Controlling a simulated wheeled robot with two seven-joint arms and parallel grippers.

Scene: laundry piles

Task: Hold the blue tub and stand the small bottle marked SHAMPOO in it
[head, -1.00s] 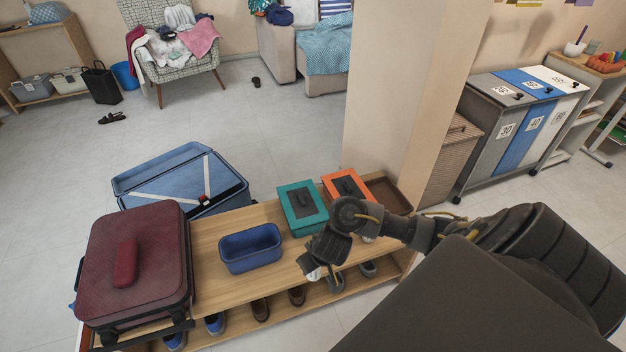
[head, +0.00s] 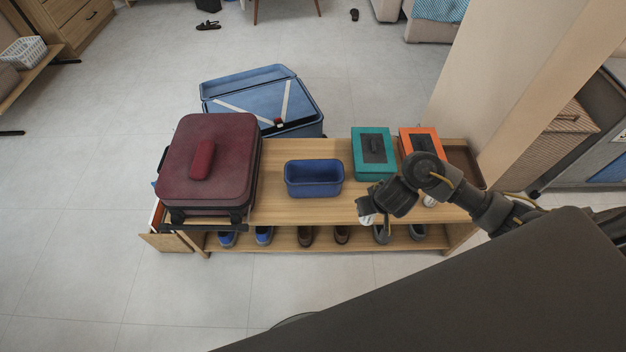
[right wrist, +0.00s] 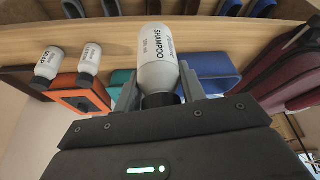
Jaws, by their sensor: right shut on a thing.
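The blue tub (head: 314,191) stands empty on the wooden bench, between the maroon suitcase and the teal box. It also shows in the right wrist view (right wrist: 212,70), behind the bottle. My right gripper (head: 367,212) is just right of the tub, over the bench's front edge. It is shut on the small white bottle marked SHAMPOO (right wrist: 158,60), with the black cap end between its fingers. In the head view only a bit of the bottle (head: 367,220) shows below the gripper. My left gripper is in neither view.
The maroon suitcase (head: 205,160) fills the bench's left end. A teal box (head: 372,170), an orange box (head: 407,142) and a brown tray (head: 464,162) stand to the right. Two other white bottles (right wrist: 48,64) (right wrist: 88,66) stand by the orange box. Shoes line the lower shelf.

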